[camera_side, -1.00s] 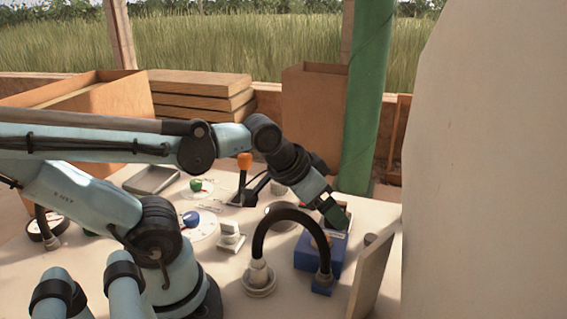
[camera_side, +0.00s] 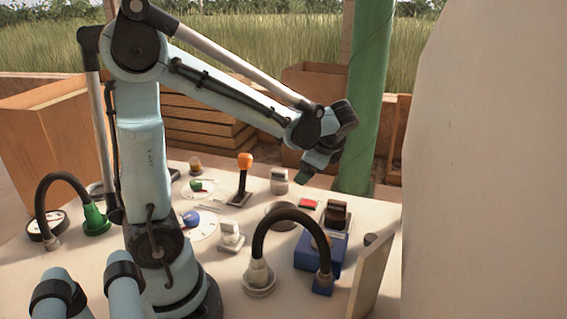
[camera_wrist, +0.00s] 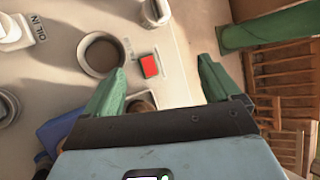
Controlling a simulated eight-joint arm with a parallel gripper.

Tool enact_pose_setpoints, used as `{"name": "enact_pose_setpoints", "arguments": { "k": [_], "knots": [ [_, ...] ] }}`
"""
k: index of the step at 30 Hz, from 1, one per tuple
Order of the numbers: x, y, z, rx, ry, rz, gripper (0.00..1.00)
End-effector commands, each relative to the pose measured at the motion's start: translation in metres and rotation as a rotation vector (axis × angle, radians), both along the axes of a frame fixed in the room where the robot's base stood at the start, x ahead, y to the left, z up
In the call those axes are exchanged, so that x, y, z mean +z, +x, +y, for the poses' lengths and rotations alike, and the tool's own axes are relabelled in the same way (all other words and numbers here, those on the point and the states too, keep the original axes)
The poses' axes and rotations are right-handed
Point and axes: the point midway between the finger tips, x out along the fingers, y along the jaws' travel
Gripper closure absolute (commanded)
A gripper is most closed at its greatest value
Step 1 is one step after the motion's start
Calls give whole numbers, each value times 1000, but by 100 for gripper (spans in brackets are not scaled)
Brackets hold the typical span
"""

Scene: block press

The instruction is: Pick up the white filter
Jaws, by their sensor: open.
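I cannot tell for certain which piece is the white filter. A small white block-shaped piece (camera_side: 229,236) stands on the panel in front of the blue dial. Another pale piece (camera_side: 279,181) stands farther back, right of the orange-topped lever; a pale fitting also shows at the top of the wrist view (camera_wrist: 154,12). My gripper (camera_side: 309,179) is raised above the back right of the panel, clear of it. In the wrist view its green fingers (camera_wrist: 160,66) are spread and nothing is held between them.
A blue box (camera_side: 320,254) bears a dark brown piece (camera_side: 336,214). A black hose (camera_side: 288,213) arches beside it. A red button (camera_wrist: 149,66) and a round dark opening (camera_wrist: 101,53) lie below my gripper. The orange-topped lever (camera_side: 244,163) and a green post (camera_side: 364,100) stand tall.

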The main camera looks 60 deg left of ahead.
Motion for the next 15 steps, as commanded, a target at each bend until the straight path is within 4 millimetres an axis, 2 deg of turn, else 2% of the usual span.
{"name": "enact_pose_setpoints", "arguments": {
  "k": [6, 10, 15],
  "knots": [
    [-10, 13, 44, -53, 203, 339, 10],
    [-17, 15, 62, -58, 284, 527, 10],
    [-24, 14, 74, -48, 336, 694, 10]
  ]
}}
